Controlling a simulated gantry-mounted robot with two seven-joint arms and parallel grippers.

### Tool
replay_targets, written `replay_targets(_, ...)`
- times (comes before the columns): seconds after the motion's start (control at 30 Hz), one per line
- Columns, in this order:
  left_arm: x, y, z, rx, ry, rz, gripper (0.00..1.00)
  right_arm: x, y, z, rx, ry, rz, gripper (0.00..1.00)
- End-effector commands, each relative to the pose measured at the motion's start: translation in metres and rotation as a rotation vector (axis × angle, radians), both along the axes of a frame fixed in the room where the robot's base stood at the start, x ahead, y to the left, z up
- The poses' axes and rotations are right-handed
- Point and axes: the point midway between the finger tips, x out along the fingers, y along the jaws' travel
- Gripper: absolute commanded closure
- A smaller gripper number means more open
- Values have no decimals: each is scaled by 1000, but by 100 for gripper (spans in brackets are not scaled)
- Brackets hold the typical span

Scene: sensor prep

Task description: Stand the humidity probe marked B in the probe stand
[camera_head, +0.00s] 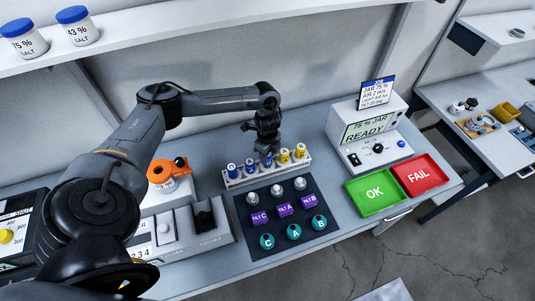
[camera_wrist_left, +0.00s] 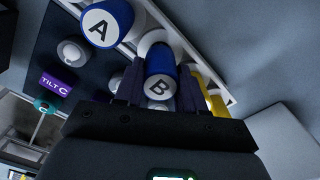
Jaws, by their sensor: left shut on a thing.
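The humidity probe marked B (camera_wrist_left: 160,86) is blue with a white, lettered end. My left gripper (camera_wrist_left: 160,80) is shut on it, one finger on each side, in the left wrist view. In the head view my left gripper (camera_head: 266,147) points down over a white rack (camera_head: 268,176) holding blue and yellow probes. B is at the middle of that row, partly hidden by the gripper; I cannot tell whether it is seated or lifted. A blue probe marked A (camera_wrist_left: 106,22) is beside it. No piece is labelled as the probe stand. My right gripper is not in view.
A dark mat (camera_head: 245,210) in front of the rack holds silver, purple and teal pieces. A READY device (camera_head: 365,150), a green OK tray (camera_head: 373,194) and a red FAIL tray (camera_head: 420,176) are right.

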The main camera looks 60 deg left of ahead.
Motion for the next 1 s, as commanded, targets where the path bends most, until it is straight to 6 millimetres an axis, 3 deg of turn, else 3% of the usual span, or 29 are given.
replay_targets(1.0,1,-1,-6,-1,-2,0,100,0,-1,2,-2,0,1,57)
